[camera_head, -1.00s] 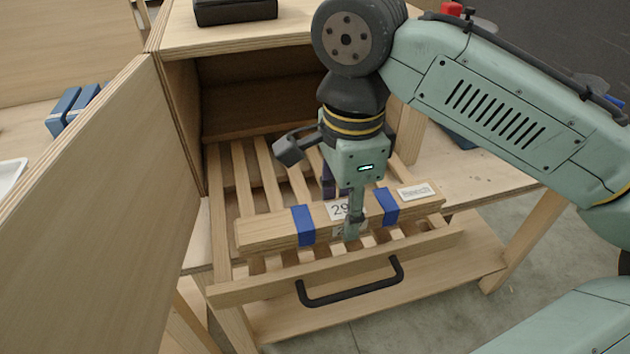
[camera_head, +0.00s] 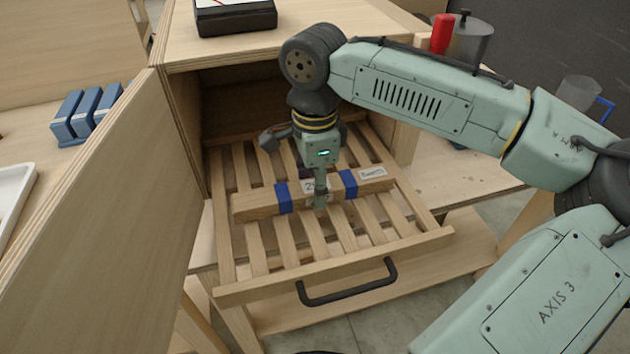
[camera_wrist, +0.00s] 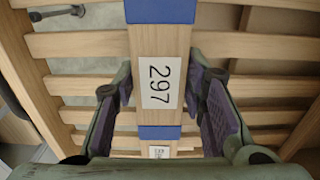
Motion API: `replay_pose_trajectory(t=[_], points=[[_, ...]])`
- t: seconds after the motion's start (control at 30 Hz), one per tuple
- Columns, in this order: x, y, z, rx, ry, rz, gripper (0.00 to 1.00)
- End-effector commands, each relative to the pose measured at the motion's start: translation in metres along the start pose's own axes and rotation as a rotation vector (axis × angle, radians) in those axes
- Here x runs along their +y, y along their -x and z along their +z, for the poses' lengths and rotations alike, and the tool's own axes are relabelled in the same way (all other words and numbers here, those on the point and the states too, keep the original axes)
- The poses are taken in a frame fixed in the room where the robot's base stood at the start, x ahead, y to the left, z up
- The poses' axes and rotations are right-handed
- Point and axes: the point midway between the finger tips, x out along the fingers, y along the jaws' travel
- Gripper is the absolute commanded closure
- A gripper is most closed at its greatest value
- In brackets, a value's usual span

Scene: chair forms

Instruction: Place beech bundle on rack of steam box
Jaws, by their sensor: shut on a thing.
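The beech bundle (camera_head: 240,207) is a stack of wooden strips with two blue bands and a label that reads 297 in the wrist view (camera_wrist: 159,80). My gripper (camera_head: 320,198) is shut on the bundle near its middle, from above. The bundle lies level across the slats of the pulled-out rack (camera_head: 335,264); I cannot tell whether it touches them. The steam box (camera_head: 255,95) is a plywood box with its door (camera_head: 95,215) open to the left. The far side of the bundle is partly hidden by my gripper.
A black handle (camera_head: 348,292) is on the rack's front rail. A black case (camera_head: 236,17) sits on the box top. Several blue blocks (camera_head: 84,112) and a white tray (camera_head: 12,195) are at left. A red can (camera_head: 442,33) stands at the back right. Front slats are bare.

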Motion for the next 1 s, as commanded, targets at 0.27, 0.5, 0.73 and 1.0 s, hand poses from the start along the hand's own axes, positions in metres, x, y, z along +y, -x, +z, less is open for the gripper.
replay_pose_trajectory(t=[0.27,0.5,0.73,1.0], points=[[0.0,-0.004,0.0,-0.001,0.001,-0.001,1.0],[0.0,-0.003,0.0,0.0,0.0,-0.001,0.46],[0.0,-0.003,0.0,0.0,0.0,0.0,0.42],[-0.001,0.007,0.0,-0.001,-0.001,-0.003,0.42]])
